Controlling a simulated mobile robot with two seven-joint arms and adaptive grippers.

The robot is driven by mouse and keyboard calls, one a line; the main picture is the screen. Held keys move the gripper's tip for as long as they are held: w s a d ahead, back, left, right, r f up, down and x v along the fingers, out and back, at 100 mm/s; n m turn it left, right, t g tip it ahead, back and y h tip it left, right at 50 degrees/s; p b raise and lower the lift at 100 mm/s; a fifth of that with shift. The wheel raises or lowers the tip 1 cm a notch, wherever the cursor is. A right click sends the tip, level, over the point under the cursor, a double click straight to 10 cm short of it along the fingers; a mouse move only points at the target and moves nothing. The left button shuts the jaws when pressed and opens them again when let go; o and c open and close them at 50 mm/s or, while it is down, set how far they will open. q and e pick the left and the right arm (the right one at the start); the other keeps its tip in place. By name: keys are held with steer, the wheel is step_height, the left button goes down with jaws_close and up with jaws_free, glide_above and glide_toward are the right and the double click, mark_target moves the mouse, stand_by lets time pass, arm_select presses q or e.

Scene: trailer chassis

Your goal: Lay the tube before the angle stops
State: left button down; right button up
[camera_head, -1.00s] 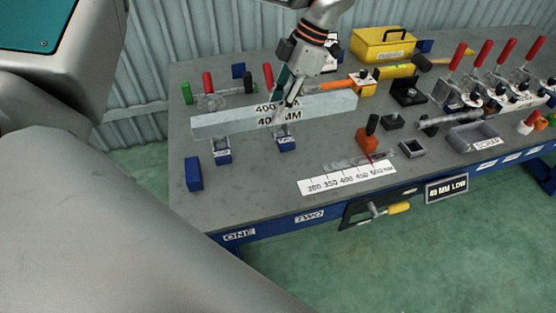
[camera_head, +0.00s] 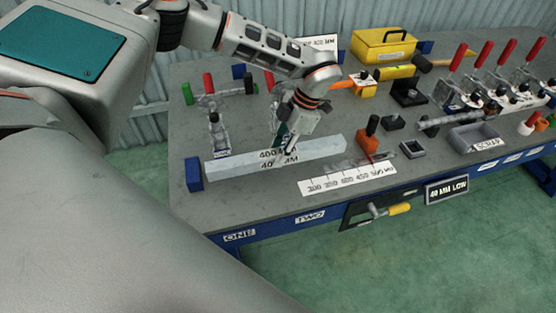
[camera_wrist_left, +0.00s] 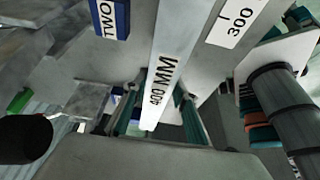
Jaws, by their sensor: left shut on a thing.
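The tube (camera_head: 230,168) is a long pale grey square bar marked 400 MM. It lies across the left front of the bench top, at or just above the surface; I cannot tell if it touches. My left gripper (camera_head: 287,150) is shut on its middle from above. In the left wrist view the tube (camera_wrist_left: 178,50) runs between the fingers of the gripper (camera_wrist_left: 160,108). Another is hidden behind the tube and gripper. A blue block (camera_head: 194,174) stands at the tube's left end.
A white length scale (camera_head: 347,181) lies right of and in front of the tube. A grey scrap tray (camera_head: 474,137) and red-handled clamps (camera_head: 480,62) are farther right. Bare bench lies in front of the tube.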

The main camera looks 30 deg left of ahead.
arm_select(q)
step_height(320, 180, down, 4)
steer(key=shift+w+r, duration=0.1)
steer(key=shift+r, duration=0.1)
steer(key=c, duration=1.6)
jaws_free()
steer(key=v, duration=1.2)
steer(key=shift+b, duration=0.35)
